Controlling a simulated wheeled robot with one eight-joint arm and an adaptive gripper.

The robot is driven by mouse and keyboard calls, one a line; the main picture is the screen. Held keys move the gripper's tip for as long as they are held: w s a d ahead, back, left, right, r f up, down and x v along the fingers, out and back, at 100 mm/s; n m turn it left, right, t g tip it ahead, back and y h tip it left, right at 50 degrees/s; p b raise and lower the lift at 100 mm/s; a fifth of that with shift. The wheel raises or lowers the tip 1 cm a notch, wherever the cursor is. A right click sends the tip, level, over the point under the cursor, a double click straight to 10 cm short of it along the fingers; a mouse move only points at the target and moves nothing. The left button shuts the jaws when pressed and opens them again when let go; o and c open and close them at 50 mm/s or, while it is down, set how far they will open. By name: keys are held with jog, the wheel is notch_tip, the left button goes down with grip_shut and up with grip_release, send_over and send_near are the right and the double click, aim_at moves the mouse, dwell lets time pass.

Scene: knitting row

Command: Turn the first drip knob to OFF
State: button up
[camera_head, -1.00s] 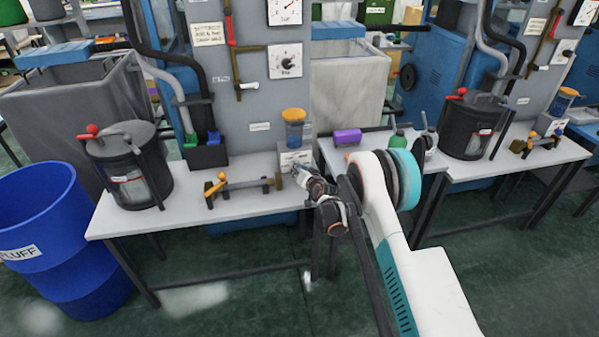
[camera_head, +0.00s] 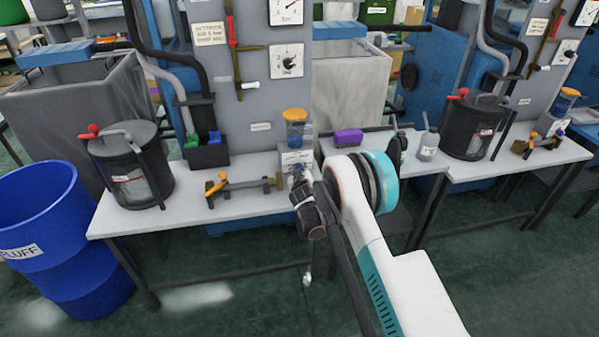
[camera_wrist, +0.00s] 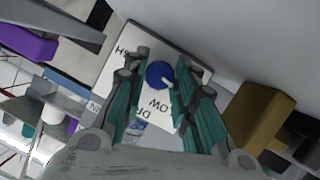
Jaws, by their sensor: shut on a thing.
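The drip knob (camera_wrist: 158,75) is round and blue with a white pointer mark, on a white label plate (camera_wrist: 112,68). In the wrist view the mark points to the lower right. "LOW" reads below the knob and letters ending in "SH" at its left; the right finger covers part of the plate. My gripper (camera_wrist: 162,68) has its two teal and grey fingers on either side of the knob and is shut on it. In the head view my gripper (camera_head: 298,178) is at the front of the drip box (camera_head: 297,158), below an orange-lidded blue bottle (camera_head: 295,128); the knob is mostly hidden there.
A dark pot (camera_head: 130,165) and blue fluff bin (camera_head: 50,235) stand further left. A purple block (camera_head: 348,137) is to the right, with a grey bottle (camera_head: 428,145) beyond.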

jog(key=shift+n+t+h, duration=0.3)
jog(key=shift+n, duration=0.3)
jog(key=o, duration=0.8)
jog(key=v, duration=1.2)
jog(key=shift+a+f, duration=0.1)
